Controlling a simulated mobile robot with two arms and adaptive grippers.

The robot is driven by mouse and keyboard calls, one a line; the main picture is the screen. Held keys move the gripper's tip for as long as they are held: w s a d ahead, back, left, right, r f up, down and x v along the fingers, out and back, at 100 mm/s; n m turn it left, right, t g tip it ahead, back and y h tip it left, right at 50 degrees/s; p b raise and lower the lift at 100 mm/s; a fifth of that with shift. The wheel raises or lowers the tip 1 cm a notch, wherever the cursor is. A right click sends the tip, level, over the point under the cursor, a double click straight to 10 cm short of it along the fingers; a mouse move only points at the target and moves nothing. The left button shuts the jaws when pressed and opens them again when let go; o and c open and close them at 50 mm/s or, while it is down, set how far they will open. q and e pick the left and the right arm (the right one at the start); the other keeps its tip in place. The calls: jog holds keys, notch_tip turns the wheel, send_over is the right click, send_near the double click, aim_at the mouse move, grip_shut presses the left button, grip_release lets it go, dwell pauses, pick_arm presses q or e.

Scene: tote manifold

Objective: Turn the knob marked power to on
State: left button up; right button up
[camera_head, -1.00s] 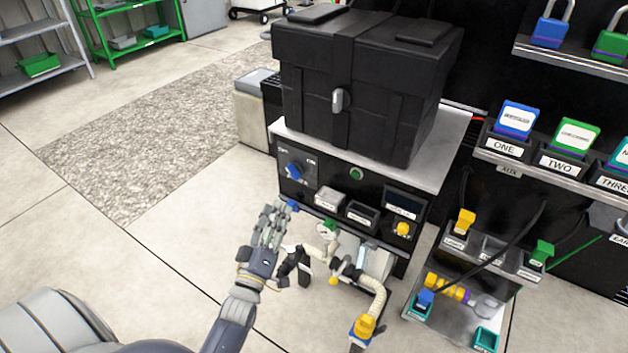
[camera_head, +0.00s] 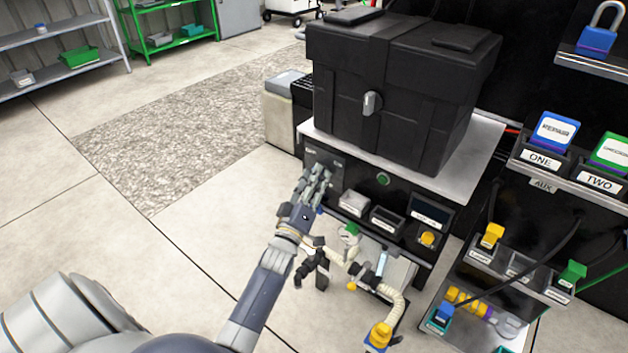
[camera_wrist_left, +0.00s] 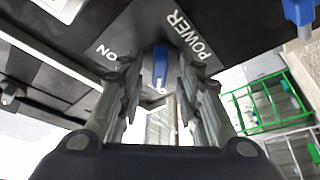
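The power knob (camera_wrist_left: 161,66) is a blue bar-shaped handle on a dark panel marked POWER and ON in the left wrist view. My left gripper (camera_wrist_left: 157,78) is open, with one finger on each side of the knob and visible gaps between. Contact with the panel cannot be told. In the head view my left gripper (camera_head: 317,180) is at the left end of the black control panel (camera_head: 362,187) and hides the knob.
A black case (camera_head: 400,90) sits on top of the panel unit. A green button (camera_head: 383,179) and small bins are right of the hand. Another blue part (camera_wrist_left: 300,10) shows beside the panel. Floor at left is clear.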

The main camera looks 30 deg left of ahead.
pick_arm(q)
grip_shut()
pick_arm(e)
jog(key=shift+s, duration=0.1)
pick_arm(q)
jog(key=m+h+b, duration=0.1)
jog(key=m+h, duration=0.3)
jog(key=m, duration=0.4)
jog(key=m+h+b, duration=0.1)
jog(key=m+h, duration=0.3)
jog(key=m, duration=0.4)
jog(key=m+g+h, duration=0.1)
jog(key=m+h, duration=0.3)
jog(key=m, duration=0.5)
jog(key=shift+a+r+b, duration=0.2)
jog(key=shift+a+b, duration=0.15)
jog(key=shift+b, duration=0.05)
pick_arm(e)
jog(key=w+v, duration=0.2)
jog(key=v, duration=0.7)
jog(key=shift+r+t, duration=0.3)
jog(key=shift+r, duration=0.4)
pick_arm(q)
jog(key=shift+m, duration=0.4)
pick_arm(e)
jog(key=shift+w, duration=0.1)
